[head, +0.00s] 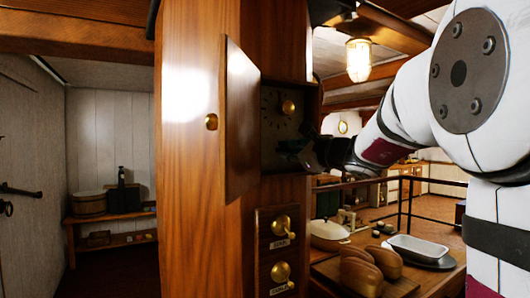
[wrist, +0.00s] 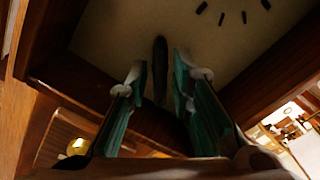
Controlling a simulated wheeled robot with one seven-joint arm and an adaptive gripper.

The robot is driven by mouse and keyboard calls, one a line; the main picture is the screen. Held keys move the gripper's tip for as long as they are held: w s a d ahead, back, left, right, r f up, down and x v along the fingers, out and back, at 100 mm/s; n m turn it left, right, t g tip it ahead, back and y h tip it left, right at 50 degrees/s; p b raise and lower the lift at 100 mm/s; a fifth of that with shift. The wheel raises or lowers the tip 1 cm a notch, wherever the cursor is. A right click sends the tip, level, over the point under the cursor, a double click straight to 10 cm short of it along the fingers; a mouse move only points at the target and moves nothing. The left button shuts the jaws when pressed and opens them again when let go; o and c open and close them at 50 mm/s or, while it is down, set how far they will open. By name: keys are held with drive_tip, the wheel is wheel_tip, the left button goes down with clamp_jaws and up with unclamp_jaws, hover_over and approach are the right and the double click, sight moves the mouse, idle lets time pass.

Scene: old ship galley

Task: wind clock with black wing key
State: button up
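The clock (head: 270,135) sits in a recess of a tall wooden case (head: 185,180), behind an open wooden door (head: 242,120). Its pale face with black marks (wrist: 205,35) fills the top of the wrist view. My gripper (head: 294,148) reaches into the recess from the right, at the lower part of the face. In the wrist view my gripper (wrist: 159,68) has its teal-padded fingers apart. A narrow dark upright piece (wrist: 160,65), seemingly the black wing key, stands between them, with a gap on both sides. The head view does not show the key clearly.
Two brass switches (head: 285,226) (head: 281,271) on plates are below the recess. The open door stands left of my gripper, and the recess frame is close around it. Bread loaves (head: 360,270) and a white dish (head: 417,248) are on a lower counter at right.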

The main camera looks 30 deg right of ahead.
clamp_jaws()
